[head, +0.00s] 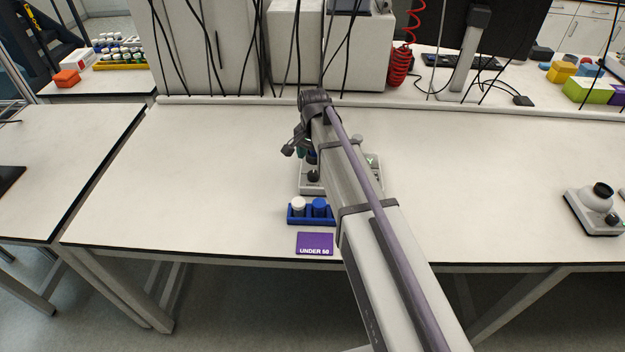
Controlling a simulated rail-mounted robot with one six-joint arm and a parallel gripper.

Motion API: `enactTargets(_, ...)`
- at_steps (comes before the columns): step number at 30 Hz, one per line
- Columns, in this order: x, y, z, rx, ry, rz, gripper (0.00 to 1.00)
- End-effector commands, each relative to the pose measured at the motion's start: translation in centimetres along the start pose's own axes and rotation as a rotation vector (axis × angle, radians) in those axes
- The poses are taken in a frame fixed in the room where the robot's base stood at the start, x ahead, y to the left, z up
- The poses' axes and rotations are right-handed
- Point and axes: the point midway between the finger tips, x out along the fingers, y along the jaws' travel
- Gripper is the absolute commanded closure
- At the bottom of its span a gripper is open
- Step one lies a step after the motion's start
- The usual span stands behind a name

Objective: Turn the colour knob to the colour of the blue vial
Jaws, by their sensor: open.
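A blue-topped vial (319,206) stands upright in a small blue rack (311,221), beside a white-topped vial (298,204). Just behind the rack is a white device (308,189) with a dark knob (313,176) on its front left. My arm crosses over the device and hides much of it, so I cannot read the knob's setting or any colour marks. My gripper (294,150) is open, above and behind the knob in the picture. It appears apart from the knob, though its fingers are small and partly hidden by the arm.
A purple card (314,243) reading "UNDER 50" lies in front of the rack, near the table's front edge. Black cables hang at the back. A white device with a black top (597,207) stands at the far right. The table (180,180) left of the rack is clear.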

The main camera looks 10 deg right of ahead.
Motion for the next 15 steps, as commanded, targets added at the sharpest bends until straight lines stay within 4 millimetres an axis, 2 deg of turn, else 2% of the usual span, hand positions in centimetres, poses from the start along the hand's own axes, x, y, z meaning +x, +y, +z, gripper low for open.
enactTargets(1, 2.6, 0.0, 0.0, 0.000, 0.000, 0.000, 0.34)
enactTargets(6, 6.2, 0.0, 0.0, -0.001, 0.000, 0.000, 0.34)
enactTargets(9, 7.0, 0.0, 0.0, -0.001, 0.000, 0.000, 0.34)
enactTargets(15, 6.8, 0.0, 0.0, -0.001, 0.000, 0.000, 0.34)
